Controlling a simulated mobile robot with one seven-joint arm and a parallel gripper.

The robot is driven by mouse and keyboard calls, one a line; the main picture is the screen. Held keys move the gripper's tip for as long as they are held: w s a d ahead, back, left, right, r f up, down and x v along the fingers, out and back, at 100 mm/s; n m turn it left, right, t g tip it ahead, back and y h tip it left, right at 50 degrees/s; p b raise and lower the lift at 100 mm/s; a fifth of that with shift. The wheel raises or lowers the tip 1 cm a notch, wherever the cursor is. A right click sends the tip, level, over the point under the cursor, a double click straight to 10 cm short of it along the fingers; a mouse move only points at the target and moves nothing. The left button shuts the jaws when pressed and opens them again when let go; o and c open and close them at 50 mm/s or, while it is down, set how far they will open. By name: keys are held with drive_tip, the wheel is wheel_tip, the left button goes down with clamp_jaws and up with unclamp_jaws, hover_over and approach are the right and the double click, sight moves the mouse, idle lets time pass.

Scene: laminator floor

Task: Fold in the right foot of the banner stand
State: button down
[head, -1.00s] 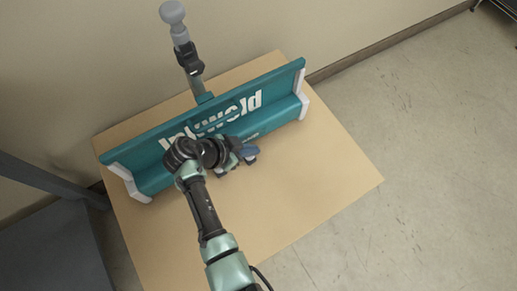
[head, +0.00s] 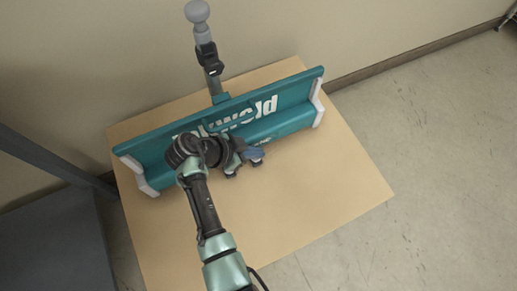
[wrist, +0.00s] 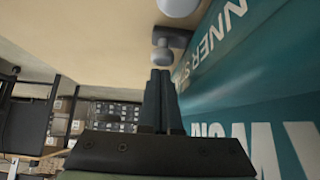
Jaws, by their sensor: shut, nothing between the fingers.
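The banner stand (head: 290,118) is a long teal base with white end caps, lying on a tan board in the head view. Its teal side with white lettering fills the right of the wrist view (wrist: 240,85). My gripper (wrist: 161,78) is shut and empty, its dark fingers alongside the teal side. Beyond the fingertips, a dark foot with a round grey pad (wrist: 162,54) stands out from the base. Another round pad (wrist: 180,6) shows at the top edge. In the head view my gripper (head: 254,154) is at the base's near side, and my wrist hides part of it.
The tan board (head: 320,190) has free room at the near right. A pole with a grey knob (head: 197,12) rises behind the base by the wall. A dark grey structure (head: 50,235) stands at the left. Shelves with boxes (wrist: 105,112) show in the wrist view.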

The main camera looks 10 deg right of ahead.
drive_tip(key=p+v, duration=0.3)
drive_tip(key=v, duration=0.8)
drive_tip(key=shift+a+r, duration=0.25)
drive_tip(key=shift+a, duration=0.05)
drive_tip(key=shift+s, duration=0.15)
